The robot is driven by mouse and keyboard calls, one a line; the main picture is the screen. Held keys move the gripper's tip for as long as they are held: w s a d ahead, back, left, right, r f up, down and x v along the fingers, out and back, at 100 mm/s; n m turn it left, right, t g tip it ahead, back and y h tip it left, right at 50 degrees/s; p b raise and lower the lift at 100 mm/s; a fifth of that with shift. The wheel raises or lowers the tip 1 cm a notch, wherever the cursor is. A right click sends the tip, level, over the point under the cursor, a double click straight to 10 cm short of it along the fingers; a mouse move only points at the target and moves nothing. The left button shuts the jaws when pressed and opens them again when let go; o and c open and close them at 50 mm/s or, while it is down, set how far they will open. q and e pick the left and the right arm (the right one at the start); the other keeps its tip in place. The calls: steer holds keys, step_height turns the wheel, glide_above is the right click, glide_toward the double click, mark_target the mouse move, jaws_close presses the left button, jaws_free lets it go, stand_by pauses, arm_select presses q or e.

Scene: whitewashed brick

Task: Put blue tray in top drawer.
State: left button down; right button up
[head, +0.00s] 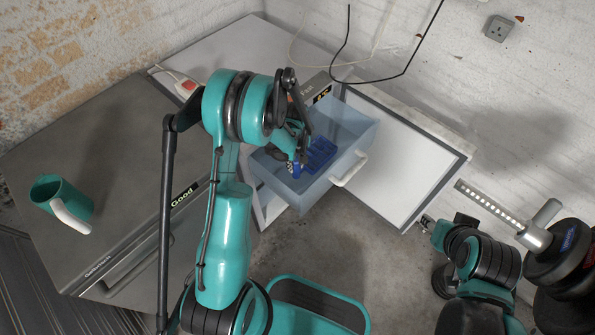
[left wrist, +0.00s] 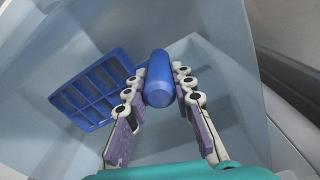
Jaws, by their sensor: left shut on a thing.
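The blue tray (head: 322,152), with a grid of small compartments, is inside the open, pale blue see-through drawer (head: 352,118). The tray (left wrist: 95,90) also shows in the left wrist view, tilted against the drawer's inside. My left gripper (head: 297,160) reaches down into the drawer. In the left wrist view its fingers (left wrist: 160,95) are shut on a rounded blue piece (left wrist: 158,75) at the tray's edge, which looks like its handle. Whether the tray touches the drawer floor is unclear. My right gripper (head: 428,222) is small and dark at the lower right, its fingers unclear.
The drawer has a white handle (head: 349,169) in front. A grey-topped appliance (head: 115,150) with a teal mug (head: 62,200) stands at left. Black weights (head: 565,262) are at far right. A cable (head: 375,78) hangs behind.

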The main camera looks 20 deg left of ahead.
arm_select(q)
step_height(320, 180, down, 4)
steer(key=shift+r+b, duration=0.2)
steer(key=shift+b, duration=0.5)
steer(key=shift+r, duration=0.1)
steer(key=c, duration=1.3)
jaws_free()
steer(key=shift+f, duration=0.2)
